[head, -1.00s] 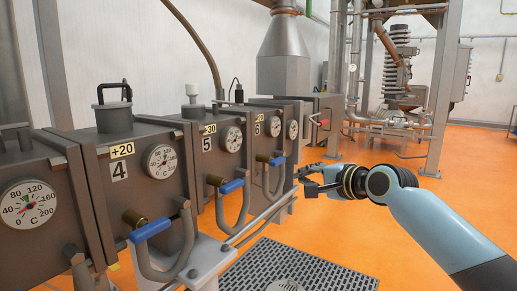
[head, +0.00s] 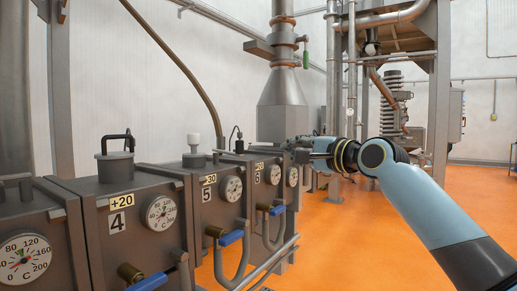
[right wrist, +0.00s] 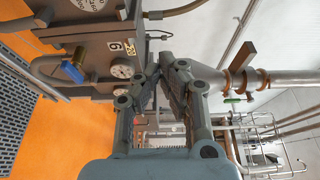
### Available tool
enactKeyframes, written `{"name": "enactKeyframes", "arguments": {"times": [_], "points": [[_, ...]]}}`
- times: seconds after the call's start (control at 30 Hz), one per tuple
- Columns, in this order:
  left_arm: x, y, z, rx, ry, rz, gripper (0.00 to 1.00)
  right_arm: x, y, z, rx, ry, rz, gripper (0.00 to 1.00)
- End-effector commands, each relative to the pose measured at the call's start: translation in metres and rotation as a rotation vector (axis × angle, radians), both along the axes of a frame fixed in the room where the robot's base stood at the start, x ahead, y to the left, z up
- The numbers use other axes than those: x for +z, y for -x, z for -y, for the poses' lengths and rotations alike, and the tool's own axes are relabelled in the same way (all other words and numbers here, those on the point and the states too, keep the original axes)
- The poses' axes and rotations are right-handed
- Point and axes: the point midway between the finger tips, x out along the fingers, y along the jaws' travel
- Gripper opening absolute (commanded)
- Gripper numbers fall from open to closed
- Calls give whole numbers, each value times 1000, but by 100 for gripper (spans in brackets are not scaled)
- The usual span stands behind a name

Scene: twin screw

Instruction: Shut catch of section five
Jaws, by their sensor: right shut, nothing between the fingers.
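My right gripper (head: 292,149) is at the far end of the row, about level with the box tops and past section five. In the right wrist view the right gripper (right wrist: 161,68) has its fingertips together with nothing between them. Section six (right wrist: 95,50), with its label and gauge, lies just beyond them. My left gripper is out of view.
Section four (head: 125,215) stands nearer, with a black-handled fitting on top. Blue-handled valves (head: 230,238) and a grey rail (head: 265,265) run along the front of the row. A hopper (head: 283,105) stands behind. The orange floor (head: 350,235) at right is open.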

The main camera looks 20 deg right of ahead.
Motion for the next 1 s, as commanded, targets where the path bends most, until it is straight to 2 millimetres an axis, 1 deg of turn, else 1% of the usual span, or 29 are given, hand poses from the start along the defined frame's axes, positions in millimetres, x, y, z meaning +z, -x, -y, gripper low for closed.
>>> {"name": "enactKeyframes", "arguments": {"times": [0.2,0.37,0.5,0.63,0.77,1.0], "points": [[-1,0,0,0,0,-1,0,1,-45,-15,1,-5,-1,0],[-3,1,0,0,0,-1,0,1,-76,-25,2,-5,-1,0],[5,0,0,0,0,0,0,2,-74,-47,3,-3,-1,0],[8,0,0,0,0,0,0,1,-73,-59,2,-1,0,0],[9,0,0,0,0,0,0,0,-73,-63,1,0,0,0],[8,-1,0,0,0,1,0,0,-72,-63,0,0,0,0]]}}
